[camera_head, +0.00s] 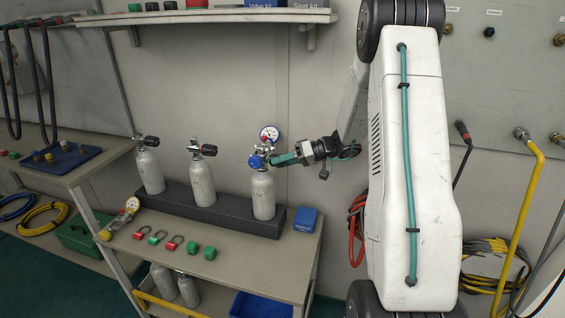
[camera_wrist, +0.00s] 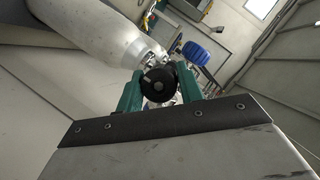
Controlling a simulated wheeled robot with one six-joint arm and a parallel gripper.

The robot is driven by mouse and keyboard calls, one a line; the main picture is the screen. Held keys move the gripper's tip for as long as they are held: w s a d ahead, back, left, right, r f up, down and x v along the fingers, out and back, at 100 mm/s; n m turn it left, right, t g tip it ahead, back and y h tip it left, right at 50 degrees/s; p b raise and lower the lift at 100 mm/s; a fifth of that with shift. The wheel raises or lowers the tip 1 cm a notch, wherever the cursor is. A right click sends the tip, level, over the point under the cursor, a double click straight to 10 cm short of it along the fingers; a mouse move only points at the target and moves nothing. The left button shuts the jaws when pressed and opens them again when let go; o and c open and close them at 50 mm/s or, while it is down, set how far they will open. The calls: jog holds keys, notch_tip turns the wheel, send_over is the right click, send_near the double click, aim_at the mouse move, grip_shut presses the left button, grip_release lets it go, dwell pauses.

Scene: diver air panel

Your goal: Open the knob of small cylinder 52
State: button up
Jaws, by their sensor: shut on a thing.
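Three small grey cylinders stand in a dark rack (camera_head: 218,206) on the bench. The right one (camera_head: 263,196) carries a valve with a blue regulator part (camera_head: 256,161) and a round white gauge (camera_head: 269,134). No number is readable on any cylinder. My gripper (camera_head: 281,160) reaches in from the right at the right cylinder's valve. In the wrist view, the green fingers of my gripper (camera_wrist: 160,88) are shut on a round black knob (camera_wrist: 158,84), one finger on each side. The cylinder (camera_wrist: 95,40) lies behind it at upper left, with the blue part (camera_wrist: 195,53) just beyond the knob.
The left cylinder (camera_head: 150,171) and middle cylinder (camera_head: 201,181) have black knobs. A blue box (camera_head: 306,220) sits right of the rack. Red and green caps and a gauge (camera_head: 132,204) lie on the bench front. A shelf (camera_head: 200,17) hangs above.

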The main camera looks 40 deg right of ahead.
dwell(0.3)
jog(key=o, duration=1)
jog(key=shift+r, duration=0.3)
notch_tip(320, 180, up, 3)
jog(key=shift+f, duration=0.1)
jog(key=s+a, duration=0.2)
jog(key=s, duration=0.5)
jog(key=s+a+r, duration=0.1)
jog(key=s+a, duration=0.1)
jog(key=s, duration=0.6)
jog(key=shift+s+a+r, duration=0.2)
jog(key=shift+a+r, duration=0.05)
jog(key=shift+r, duration=0.05)
